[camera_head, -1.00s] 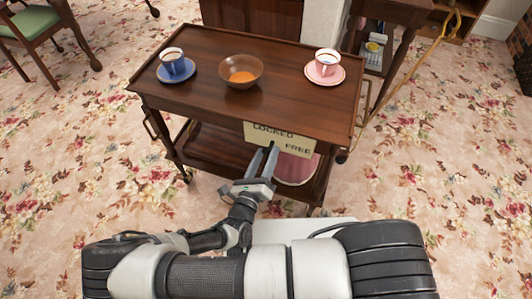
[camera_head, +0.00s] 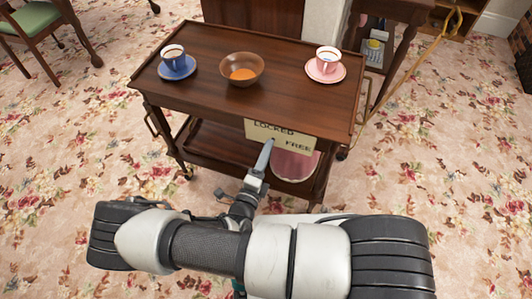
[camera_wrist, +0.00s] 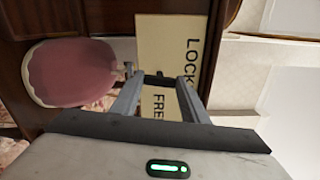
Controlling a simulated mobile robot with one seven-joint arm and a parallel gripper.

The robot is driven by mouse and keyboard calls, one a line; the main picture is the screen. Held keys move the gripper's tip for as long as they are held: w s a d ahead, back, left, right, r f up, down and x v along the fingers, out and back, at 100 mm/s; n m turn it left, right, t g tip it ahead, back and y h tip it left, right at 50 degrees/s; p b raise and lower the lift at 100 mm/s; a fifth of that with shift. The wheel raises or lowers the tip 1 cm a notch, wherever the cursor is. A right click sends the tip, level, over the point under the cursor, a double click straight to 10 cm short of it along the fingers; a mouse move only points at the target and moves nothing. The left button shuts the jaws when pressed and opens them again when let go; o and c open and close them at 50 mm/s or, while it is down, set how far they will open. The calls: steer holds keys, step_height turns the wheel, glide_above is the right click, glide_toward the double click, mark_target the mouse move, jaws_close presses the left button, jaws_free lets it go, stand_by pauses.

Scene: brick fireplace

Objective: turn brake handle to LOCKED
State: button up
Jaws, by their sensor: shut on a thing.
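The brake handle (camera_wrist: 157,77) shows in the wrist view as a short dark bar in front of the cream label, between my fingertips. My gripper (camera_wrist: 160,84) is shut on it, one finger on each side. The label (camera_head: 279,135) hangs on the front of the wooden trolley (camera_head: 205,50), with LOCKED at upper left and FREE at lower right. In the head view my gripper (camera_head: 268,143) is seen edge-on before the label, below LOCKED and left of FREE. The handle is hidden there by my fingers.
On the trolley top stand a blue cup (camera_head: 173,58) on a saucer, a brown bowl (camera_head: 242,69) and a pink cup (camera_head: 327,60) on a saucer. A pink round-ended thing (camera_head: 295,165) shows below the label. Flowered carpet lies around the trolley.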

steer(key=shift+n, duration=0.3)
stand_by(0.4)
steer(key=o, duration=1.1)
steer(key=shift+c, duration=0.2)
steer(key=p+v, duration=0.1)
steer(key=v, duration=1.6)
steer(key=shift+s, duration=0.15)
steer(key=shift+a+r, duration=0.1)
steer(key=shift+r, duration=0.1)
